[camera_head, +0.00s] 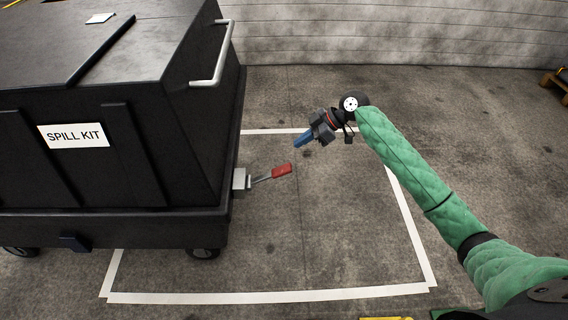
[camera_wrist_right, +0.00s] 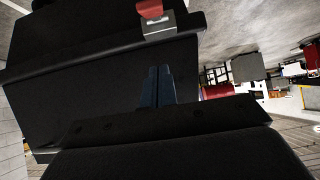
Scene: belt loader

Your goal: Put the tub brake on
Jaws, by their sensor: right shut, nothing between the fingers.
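The black tub (camera_head: 180,120), labelled "SPILL KIT", stands on casters at the left of the head view. Its brake lever has a red pedal (camera_head: 282,169) on a metal arm, coming out of a grey bracket (camera_head: 241,180) at the tub's lower right side. My right gripper (camera_head: 298,145) is shut and empty, with blue fingertips, above and a little right of the red pedal, apart from it. In the right wrist view the fingers (camera_wrist_right: 157,88) are together, and the red pedal (camera_wrist_right: 150,9) shows at the top edge above the grey bracket (camera_wrist_right: 158,25). My left gripper is not in view.
White floor lines (camera_head: 270,297) mark a bay around the lever and the tub's right end. A white handle (camera_head: 222,55) sticks out from the tub's upper right side. The floor right of the tub is clear.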

